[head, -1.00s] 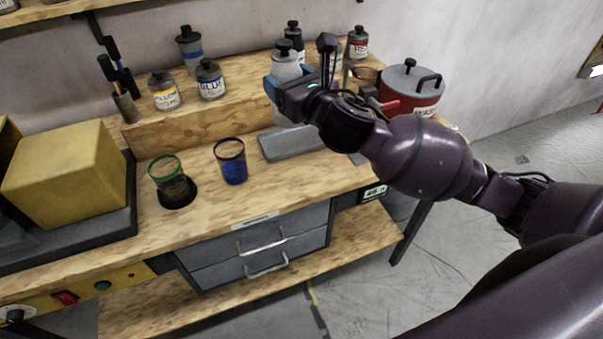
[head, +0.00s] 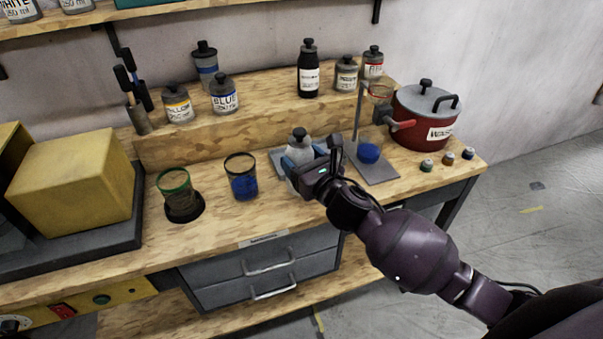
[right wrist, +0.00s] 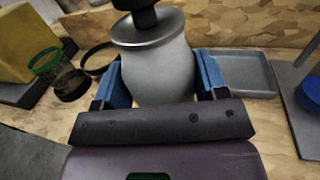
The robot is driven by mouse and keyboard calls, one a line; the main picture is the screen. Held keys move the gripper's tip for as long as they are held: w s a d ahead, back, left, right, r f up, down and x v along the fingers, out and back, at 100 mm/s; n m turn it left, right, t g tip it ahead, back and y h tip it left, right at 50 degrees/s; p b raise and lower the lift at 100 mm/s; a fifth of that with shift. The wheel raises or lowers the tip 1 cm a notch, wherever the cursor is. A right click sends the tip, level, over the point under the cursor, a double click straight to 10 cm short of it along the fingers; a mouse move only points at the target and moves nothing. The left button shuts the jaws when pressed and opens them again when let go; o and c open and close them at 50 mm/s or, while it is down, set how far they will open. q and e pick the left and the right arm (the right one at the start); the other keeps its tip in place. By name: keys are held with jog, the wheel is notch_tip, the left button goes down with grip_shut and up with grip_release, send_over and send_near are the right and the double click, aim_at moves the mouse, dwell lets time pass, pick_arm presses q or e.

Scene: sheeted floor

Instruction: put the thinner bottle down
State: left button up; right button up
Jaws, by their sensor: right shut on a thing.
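A pale grey-white bottle (head: 299,152) with a dark cap, the one I take as the thinner bottle, is upright between the blue fingers of my right gripper (head: 308,166). In the right wrist view the bottle (right wrist: 157,65) fills the space between both fingers (right wrist: 158,82). No label on it shows, and its base is hidden. It is at the shallow grey tray (head: 277,158), whose rim (right wrist: 245,72) shows behind and right of the bottle in the wrist view. I cannot tell whether the bottle touches the tray or bench. My left gripper is out of view.
A glass with blue liquid (head: 242,184) and a green-rimmed glass (head: 176,190) stand left of the bottle. A stand with a grey base (head: 378,174) and a red pot (head: 425,120) are to the right. Several paint bottles line the raised back step (head: 250,117).

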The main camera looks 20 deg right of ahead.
jog(key=shift+f+b, duration=0.4)
jog(key=shift+f, duration=1.45)
jog(key=shift+f, duration=0.1)
jog(key=o, duration=1.2)
jog(key=shift+f, duration=0.1)
jog(key=shift+r, duration=0.25)
jog(key=v, duration=1.2)
